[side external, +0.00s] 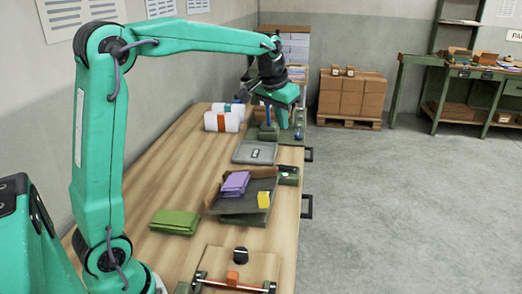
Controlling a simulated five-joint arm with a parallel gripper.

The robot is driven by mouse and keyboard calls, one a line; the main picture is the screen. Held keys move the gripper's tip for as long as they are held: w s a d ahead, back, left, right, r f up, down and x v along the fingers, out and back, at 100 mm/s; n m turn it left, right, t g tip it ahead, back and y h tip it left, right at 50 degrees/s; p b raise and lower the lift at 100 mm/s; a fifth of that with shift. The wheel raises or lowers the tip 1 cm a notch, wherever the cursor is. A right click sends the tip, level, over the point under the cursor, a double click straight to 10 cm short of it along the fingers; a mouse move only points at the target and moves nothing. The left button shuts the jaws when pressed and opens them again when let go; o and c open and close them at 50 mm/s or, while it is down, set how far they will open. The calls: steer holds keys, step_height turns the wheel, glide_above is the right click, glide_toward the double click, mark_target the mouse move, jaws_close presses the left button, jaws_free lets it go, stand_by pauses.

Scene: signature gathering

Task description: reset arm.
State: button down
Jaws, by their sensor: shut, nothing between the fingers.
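My arm is green with black joints and reaches from the left over the wooden table (180,193). My gripper (285,124) points down at the far end of the table, above or beside a green device there.
A green folded stack (174,222), grey flat panel (255,153) and white rolls (222,121) lie on the table. A clamp board (250,262) is near. Boxes (351,95) stand beyond.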

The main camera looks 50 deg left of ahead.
steer(key=s+d+f+t, duration=0.1)
steer(key=s+d, duration=0.3)
steer(key=s, duration=0.9)
steer(key=s+d+f+m+t, duration=0.1)
steer(key=s+d, duration=0.3)
steer(key=s, duration=0.9)
steer(key=shift+d+f+m+h, duration=0.25)
steer(key=shift+f+m+h, duration=0.05)
steer(key=shift+f, duration=0.5)
